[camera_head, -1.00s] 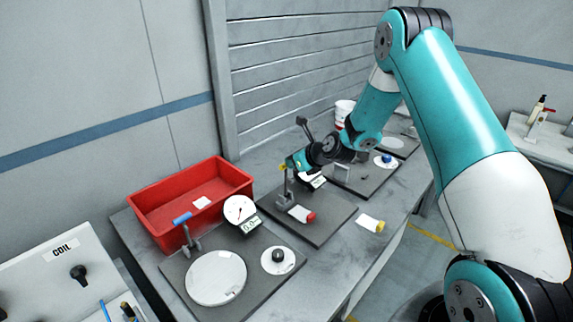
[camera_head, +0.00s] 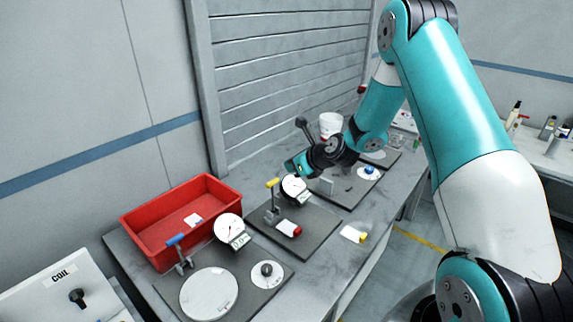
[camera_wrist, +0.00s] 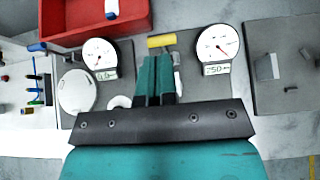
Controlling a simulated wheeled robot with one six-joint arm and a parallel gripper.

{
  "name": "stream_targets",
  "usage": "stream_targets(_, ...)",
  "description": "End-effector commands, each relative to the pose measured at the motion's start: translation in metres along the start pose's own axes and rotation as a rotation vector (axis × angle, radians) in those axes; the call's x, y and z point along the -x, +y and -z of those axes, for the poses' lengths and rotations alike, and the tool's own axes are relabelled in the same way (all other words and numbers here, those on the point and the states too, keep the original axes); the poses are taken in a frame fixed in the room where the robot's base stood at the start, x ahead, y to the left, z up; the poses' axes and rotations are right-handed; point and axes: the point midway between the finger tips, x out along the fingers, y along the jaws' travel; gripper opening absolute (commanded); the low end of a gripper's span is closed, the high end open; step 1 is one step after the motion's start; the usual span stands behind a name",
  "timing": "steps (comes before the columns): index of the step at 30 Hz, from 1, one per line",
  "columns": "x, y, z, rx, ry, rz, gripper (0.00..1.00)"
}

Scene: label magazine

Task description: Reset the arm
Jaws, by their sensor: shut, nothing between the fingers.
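My arm reaches over the grey bench (camera_head: 318,284) from the right. My gripper (camera_head: 290,166) hangs in the air above the bench, behind the yellow-handled clamp (camera_head: 272,184) in the head view. In the wrist view my gripper (camera_wrist: 154,62) shows its two teal fingers together, shut and empty. The yellow handle (camera_wrist: 161,41) appears just beyond the fingertips there, with a gap I cannot judge. A white tube with a red cap (camera_head: 288,228) lies on the middle dark plate.
A red bin (camera_head: 150,238) stands at the back left. Dial gauges (camera_head: 228,228) and a blue-handled clamp (camera_head: 176,240) stand on dark plates. A white bucket (camera_head: 330,125) stands behind my arm. A slatted wall backs the bench. The air around my gripper looks clear.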

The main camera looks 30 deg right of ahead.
Motion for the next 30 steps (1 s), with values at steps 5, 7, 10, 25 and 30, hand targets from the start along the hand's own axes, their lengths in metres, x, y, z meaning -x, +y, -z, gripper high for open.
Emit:
stream_targets(5,0.005,0.002,-0.003,0.001,0.001,-0.002,0.00)
stream_targets(7,0.004,0.003,-0.003,0.006,0.001,-0.004,0.00)
stream_targets(10,0.004,0.017,-0.007,0.095,0.010,-0.034,0.00)
stream_targets(25,0.124,0.266,0.034,1.993,-0.129,-0.743,0.00)
stream_targets(30,0.186,0.310,0.088,2.553,-0.375,-1.006,0.00)
